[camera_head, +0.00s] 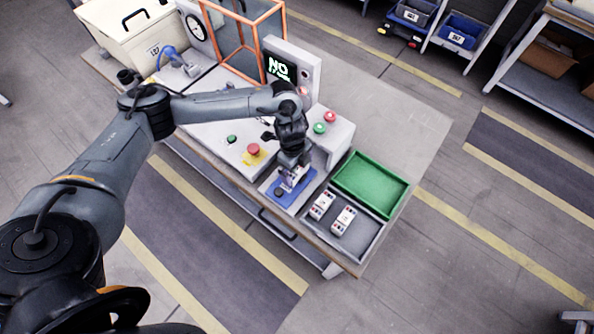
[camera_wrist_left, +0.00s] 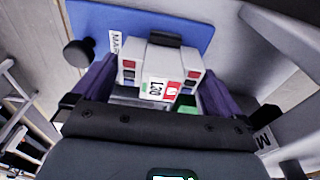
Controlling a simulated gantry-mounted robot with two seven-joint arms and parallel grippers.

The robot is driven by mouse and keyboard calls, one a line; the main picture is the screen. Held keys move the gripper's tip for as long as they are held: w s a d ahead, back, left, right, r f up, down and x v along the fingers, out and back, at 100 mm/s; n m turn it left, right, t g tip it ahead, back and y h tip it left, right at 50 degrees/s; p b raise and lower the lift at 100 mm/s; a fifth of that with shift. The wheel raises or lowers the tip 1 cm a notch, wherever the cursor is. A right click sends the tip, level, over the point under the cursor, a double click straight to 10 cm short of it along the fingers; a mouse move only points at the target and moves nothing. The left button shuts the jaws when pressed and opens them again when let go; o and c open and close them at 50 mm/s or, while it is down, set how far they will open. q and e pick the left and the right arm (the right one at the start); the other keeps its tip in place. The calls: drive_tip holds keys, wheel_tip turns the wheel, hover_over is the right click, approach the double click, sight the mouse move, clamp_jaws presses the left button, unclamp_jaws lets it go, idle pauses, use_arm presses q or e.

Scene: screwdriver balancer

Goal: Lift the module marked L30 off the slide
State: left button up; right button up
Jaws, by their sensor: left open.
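A white-grey module (camera_wrist_left: 160,62) with red marks and a small label (camera_wrist_left: 156,88) sits on the blue slide (camera_wrist_left: 197,17) in the left wrist view. The label is small and blurred, and seems to start with L. In the head view the blue slide (camera_head: 279,194) is at the bench front, with the module (camera_head: 290,183) largely hidden under my gripper. My left gripper (camera_wrist_left: 158,88) is open, with one finger on each side of the module; I cannot tell whether they touch it. In the head view the left gripper (camera_head: 291,172) points down over the slide. My right gripper is not in view.
A grey tray (camera_head: 368,240) right of the slide holds two similar modules (camera_head: 321,205) (camera_head: 343,220). A green bin (camera_head: 370,183) stands behind them. A control box with red and green buttons (camera_head: 325,122) and a screen (camera_head: 282,68) stand behind the gripper. A dark knob (camera_wrist_left: 77,53) is on the slide.

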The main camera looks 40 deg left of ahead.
use_arm(q)
drive_tip(key=shift+f, duration=0.9)
drive_tip(key=shift+d+r, duration=0.1)
drive_tip(key=c, duration=1.1)
drive_tip(key=shift+r+p, duration=0.9)
drive_tip(key=shift+r, duration=4.1)
